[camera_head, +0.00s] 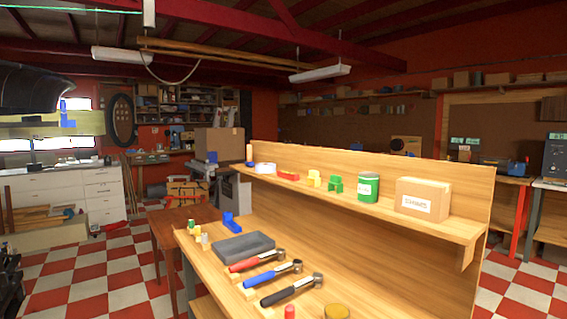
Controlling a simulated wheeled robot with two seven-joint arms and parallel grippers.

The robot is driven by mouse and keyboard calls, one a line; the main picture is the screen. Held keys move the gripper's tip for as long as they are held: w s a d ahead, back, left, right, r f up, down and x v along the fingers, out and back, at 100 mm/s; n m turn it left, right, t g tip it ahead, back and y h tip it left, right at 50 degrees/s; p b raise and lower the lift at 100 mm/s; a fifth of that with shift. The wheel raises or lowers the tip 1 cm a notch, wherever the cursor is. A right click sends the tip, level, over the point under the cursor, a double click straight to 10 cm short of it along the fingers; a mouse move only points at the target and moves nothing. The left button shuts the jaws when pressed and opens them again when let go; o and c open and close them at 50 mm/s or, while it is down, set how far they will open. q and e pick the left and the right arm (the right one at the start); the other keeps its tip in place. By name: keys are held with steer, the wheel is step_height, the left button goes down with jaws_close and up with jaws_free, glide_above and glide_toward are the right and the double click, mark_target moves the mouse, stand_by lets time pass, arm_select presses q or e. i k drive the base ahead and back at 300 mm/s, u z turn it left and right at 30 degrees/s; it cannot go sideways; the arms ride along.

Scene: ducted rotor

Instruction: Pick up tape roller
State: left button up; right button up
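A white ring-shaped roll (264,168), which looks like tape, lies near the left end of the raised wooden shelf (455,226). A small blue item (231,222) stands on the lower bench top (225,268) at its far left; it is too small to tell whether it is a tape dispenser. I cannot tell for sure which of the two is the tape roller. Neither of my grippers shows clearly in the head view.
The shelf also holds a red item (288,175), a yellow item (314,178), a green item (336,184), a green can (368,187) and a cardboard box (422,198). A grey tray (243,247) and several hammers (273,274) lie on the bench.

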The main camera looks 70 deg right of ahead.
mark_target(249, 163)
steer(key=k, duration=0.9)
steer(key=z, duration=3.9)
steer(key=i, duration=3.7)
steer(key=u, duration=2.9)
steer(key=i, duration=0.45)
steer(key=z, duration=0.1)
